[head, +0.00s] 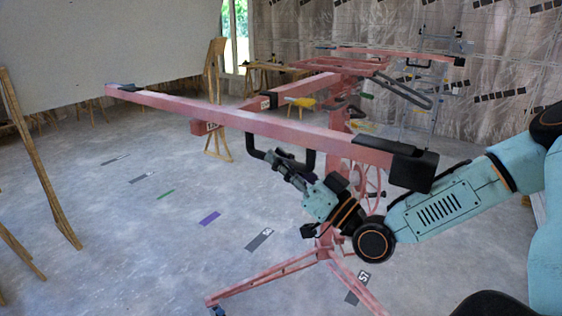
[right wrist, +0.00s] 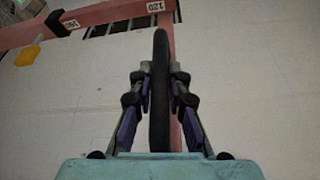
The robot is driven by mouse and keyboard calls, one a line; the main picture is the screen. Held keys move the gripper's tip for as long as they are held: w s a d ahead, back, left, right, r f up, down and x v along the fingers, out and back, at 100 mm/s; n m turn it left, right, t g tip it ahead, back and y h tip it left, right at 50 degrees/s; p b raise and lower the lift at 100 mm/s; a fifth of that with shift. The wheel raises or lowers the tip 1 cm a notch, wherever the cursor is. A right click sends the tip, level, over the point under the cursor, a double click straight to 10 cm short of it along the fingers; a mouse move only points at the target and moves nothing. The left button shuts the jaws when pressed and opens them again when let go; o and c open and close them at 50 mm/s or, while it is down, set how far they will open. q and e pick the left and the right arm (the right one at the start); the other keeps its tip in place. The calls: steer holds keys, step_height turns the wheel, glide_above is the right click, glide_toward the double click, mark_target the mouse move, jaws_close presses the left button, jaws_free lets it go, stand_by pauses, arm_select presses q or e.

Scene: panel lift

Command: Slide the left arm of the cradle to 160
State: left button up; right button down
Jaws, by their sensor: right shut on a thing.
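The cradle of a pink panel lift has a long near arm (head: 230,116) with black pads at both ends. It crosses over a pink rail (right wrist: 105,14) that carries a label 120 (right wrist: 155,6) and a label 160 (right wrist: 72,24). In the right wrist view the label 120 is at the arm, and 160 is farther left. A black U-shaped handle (head: 311,160) hangs under the arm. My right gripper (head: 277,160) is shut on this handle, whose bar (right wrist: 160,85) runs between the fingers in the right wrist view. My left gripper is not in view.
A yellow knob (head: 302,102) hangs near the rail, next to a black block (right wrist: 57,23). A large pale panel (head: 100,45) stands at upper left beside wooden supports (head: 40,160). The lift's legs (head: 265,272) spread below. The floor at left centre is mostly clear.

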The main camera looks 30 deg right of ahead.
steer(key=c, duration=1.7)
jaws_free()
steer(key=shift+f, duration=0.1)
steer(key=o, duration=0.4)
steer(key=shift+w+d, duration=0.1)
steer(key=shift+d, duration=0.05)
